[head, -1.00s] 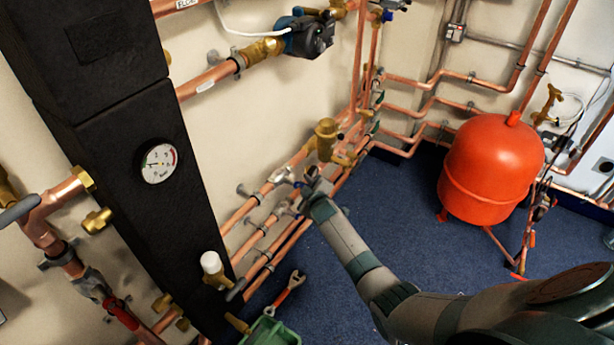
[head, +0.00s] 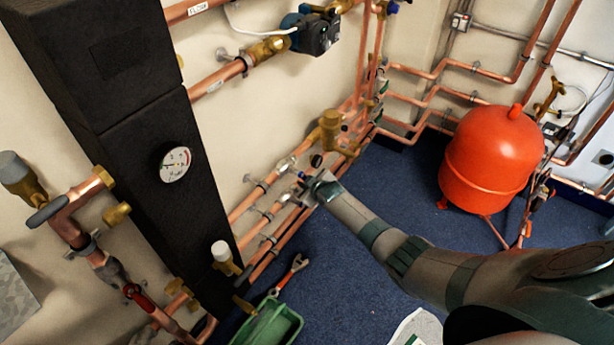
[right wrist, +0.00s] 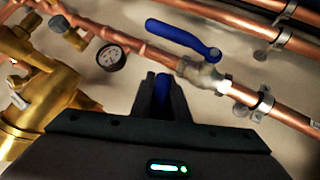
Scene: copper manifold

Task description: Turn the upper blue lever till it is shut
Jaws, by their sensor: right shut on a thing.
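My right gripper (head: 308,183) is at the copper pipes low on the wall in the head view. In the right wrist view the gripper (right wrist: 162,92) is shut on a blue lever (right wrist: 160,88), which looks like the upper one; only a thin strip of it shows between the dark fingers. The other blue lever (right wrist: 183,38) is free, on a silver valve (right wrist: 203,75) on a copper pipe. A bit of blue (head: 301,175) shows beside the gripper in the head view. The held lever's valve is hidden. My left gripper is not in view.
A small round gauge (right wrist: 111,57) and a brass fitting (right wrist: 45,105) are close to the gripper. A red tank (head: 495,155) stands at the right. A wrench (head: 290,275) and a green tray (head: 268,325) lie on the blue floor (head: 340,290).

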